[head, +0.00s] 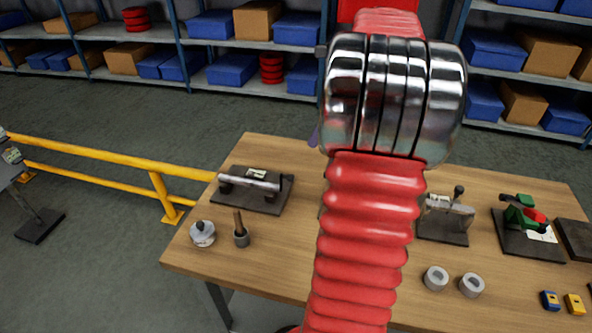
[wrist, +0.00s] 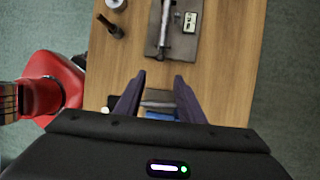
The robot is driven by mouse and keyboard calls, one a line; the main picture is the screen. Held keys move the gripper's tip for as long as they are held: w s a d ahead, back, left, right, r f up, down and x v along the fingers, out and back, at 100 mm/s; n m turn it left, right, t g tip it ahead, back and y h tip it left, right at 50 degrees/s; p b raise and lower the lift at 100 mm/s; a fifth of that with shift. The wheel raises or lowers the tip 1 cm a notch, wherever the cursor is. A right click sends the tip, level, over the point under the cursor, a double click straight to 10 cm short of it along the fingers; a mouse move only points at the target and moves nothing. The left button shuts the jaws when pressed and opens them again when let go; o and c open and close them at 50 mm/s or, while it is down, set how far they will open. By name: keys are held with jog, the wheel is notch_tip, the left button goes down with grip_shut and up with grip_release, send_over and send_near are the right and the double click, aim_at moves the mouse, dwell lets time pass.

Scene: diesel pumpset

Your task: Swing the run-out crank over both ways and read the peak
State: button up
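A dark base plate (head: 230,199) carries a grey shaft on supports with a small pale gauge or label (head: 256,174), at the table's left end. It also shows at the top of the wrist view as a plate (wrist: 152,46) with a shaft (wrist: 165,20) and a pale gauge (wrist: 190,22). I cannot tell a crank handle on it. A second fixture (head: 445,218) with a black-knobbed lever (head: 458,192) stands right of my arm. My gripper (wrist: 159,76) is open and empty, above bare wood near the first plate. My arm hides it in the head view.
On the wooden table (head: 290,275) are a round grey part (head: 203,233), a holder with a dark handle (head: 241,237), two grey rings (head: 436,278), a green fixture (head: 524,214) and blue and yellow blocks (head: 574,304). A yellow rail (head: 110,150) stands left.

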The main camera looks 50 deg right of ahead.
dwell(0.3)
jog(key=x, duration=1.4)
jog(key=shift+r, duration=0.1)
grip_shut()
